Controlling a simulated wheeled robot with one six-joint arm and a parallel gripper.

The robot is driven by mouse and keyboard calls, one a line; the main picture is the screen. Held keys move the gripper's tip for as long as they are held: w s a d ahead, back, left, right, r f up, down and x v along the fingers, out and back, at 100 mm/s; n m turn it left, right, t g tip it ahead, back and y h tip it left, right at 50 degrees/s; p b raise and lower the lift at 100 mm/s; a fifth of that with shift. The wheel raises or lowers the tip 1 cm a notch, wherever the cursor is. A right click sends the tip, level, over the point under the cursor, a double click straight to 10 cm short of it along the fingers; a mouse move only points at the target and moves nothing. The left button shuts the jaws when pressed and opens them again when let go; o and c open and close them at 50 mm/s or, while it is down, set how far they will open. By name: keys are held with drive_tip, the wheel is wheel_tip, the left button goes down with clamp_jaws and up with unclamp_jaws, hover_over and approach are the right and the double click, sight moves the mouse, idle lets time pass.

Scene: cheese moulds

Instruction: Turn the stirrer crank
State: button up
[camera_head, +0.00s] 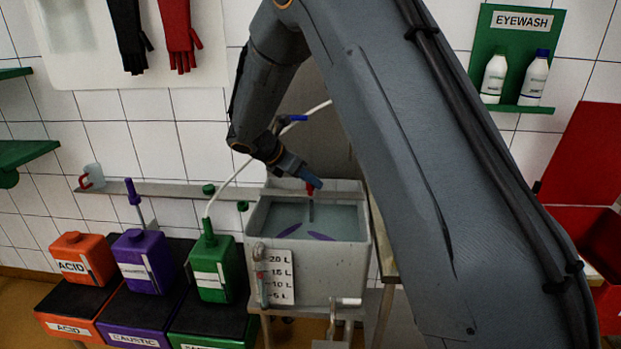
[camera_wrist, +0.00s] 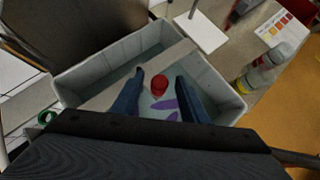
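The stirrer crank shows as a red knob (camera_head: 309,188) on a thin grey shaft over the tank. In the wrist view the knob (camera_wrist: 158,85) lies between my two blue fingers, with a gap on each side. The shaft goes down into the liquid, where purple paddles (camera_head: 321,236) show; the paddles (camera_wrist: 166,104) are also in the wrist view. The pale grey tank (camera_head: 334,281) carries a litre scale on its front. My gripper (camera_head: 311,178) reaches down over the tank at the knob. It is open (camera_wrist: 160,74); how deep the fingers sit around the knob is unclear.
Orange acid (camera_head: 82,260), purple caustic (camera_head: 143,262) and green (camera_head: 211,270) cans stand left of the tank. A white hose (camera_head: 243,170) rises from the green can. A tap (camera_head: 348,301) juts from the tank's lower front. Bottles (camera_wrist: 262,62) stand beside the tank.

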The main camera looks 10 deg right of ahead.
drive_tip(key=shift+x, duration=0.8)
clamp_jaws()
drive_tip(key=shift+s+a, duration=0.1)
drive_tip(key=shift+a, duration=0.1)
